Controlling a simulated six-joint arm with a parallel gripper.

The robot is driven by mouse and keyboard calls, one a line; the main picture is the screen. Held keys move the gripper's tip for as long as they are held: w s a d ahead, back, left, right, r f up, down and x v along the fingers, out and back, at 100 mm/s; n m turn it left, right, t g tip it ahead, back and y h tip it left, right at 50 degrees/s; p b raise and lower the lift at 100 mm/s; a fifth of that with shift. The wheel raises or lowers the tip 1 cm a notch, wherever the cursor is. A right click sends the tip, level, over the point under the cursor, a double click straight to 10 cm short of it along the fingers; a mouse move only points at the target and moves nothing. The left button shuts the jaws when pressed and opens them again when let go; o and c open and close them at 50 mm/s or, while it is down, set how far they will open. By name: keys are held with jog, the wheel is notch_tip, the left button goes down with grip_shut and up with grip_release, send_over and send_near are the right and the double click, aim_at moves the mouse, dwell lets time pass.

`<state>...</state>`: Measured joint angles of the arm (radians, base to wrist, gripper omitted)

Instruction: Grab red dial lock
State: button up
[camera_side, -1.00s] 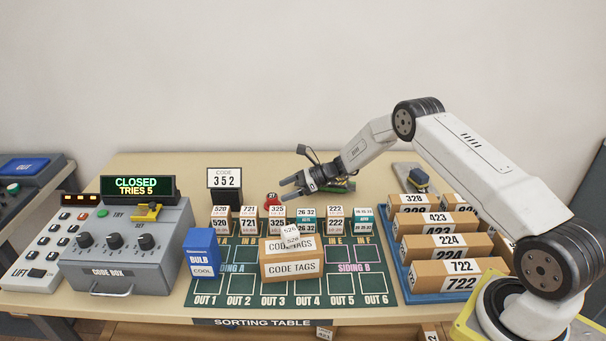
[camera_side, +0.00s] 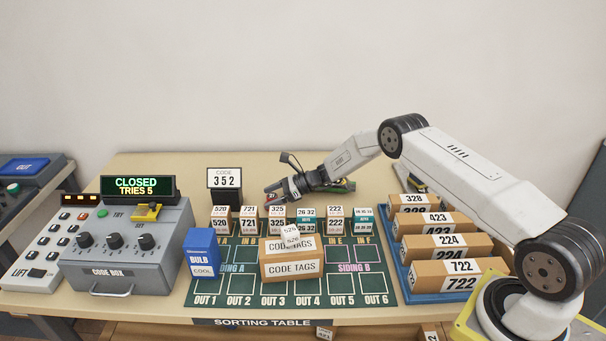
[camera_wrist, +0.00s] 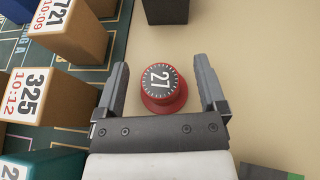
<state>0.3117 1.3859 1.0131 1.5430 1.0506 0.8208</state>
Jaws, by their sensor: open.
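The red dial lock (camera_wrist: 163,91) has a dark top marked 21 and a red base, and stands on the bare table in the wrist view. My gripper (camera_wrist: 163,82) is open, with one finger on each side of the lock and a gap visible on both sides. In the side view my gripper (camera_side: 278,190) is low over the table behind the row of tagged boxes. There the lock is mostly hidden by the fingers, with a bit of red (camera_side: 270,197) showing.
Tagged boxes stand close to the left in the wrist view, including a 325 box (camera_wrist: 45,105) and a 721 box (camera_wrist: 75,30). The code sign (camera_side: 225,178) stands left of my gripper in the side view. Bare tabletop (camera_wrist: 260,70) lies to the right in the wrist view.

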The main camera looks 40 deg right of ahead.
grip_shut()
jog(key=shift+r, duration=0.2)
jog(key=shift+r, duration=0.85)
jog(key=s+r, duration=0.3)
jog(key=s, duration=0.1)
jog(key=s+r, duration=0.3)
jog(key=s, duration=0.1)
jog(key=s+r, duration=0.4)
jog(key=shift+a, duration=0.35)
jog(key=shift+s+r, duration=0.25)
jog(key=shift+s, duration=0.25)
jog(key=shift+s+r, duration=0.2)
jog(key=shift+s, duration=0.3)
jog(key=shift+a, duration=0.1)
